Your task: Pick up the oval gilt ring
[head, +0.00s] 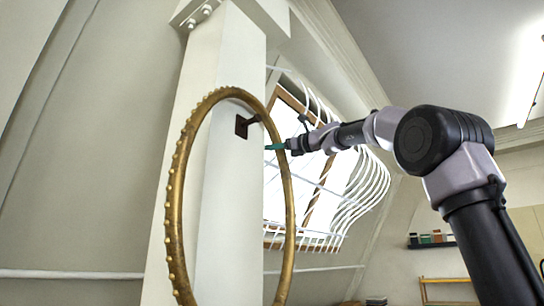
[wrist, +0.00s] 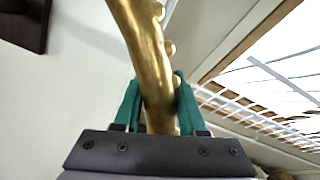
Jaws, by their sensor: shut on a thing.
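The oval gilt ring (head: 174,205) is a large, upright gold hoop with beads along its outer edge. In the head view it stands in front of a pale pillar, and its top passes by a dark bracket (head: 242,126) on that pillar. My gripper (head: 275,147) is at the ring's upper right side, reaching in from the right. In the wrist view the green fingers (wrist: 158,95) are on both sides of the gold rim (wrist: 145,50) and shut on it. The ring's lowest part is cut off by the head view's bottom edge.
The pale pillar (head: 230,200) stands right behind the ring. A window with a curved white grille (head: 345,200) is behind my arm. A small shelf with jars (head: 432,240) is on the far right wall. The space left of the ring is clear.

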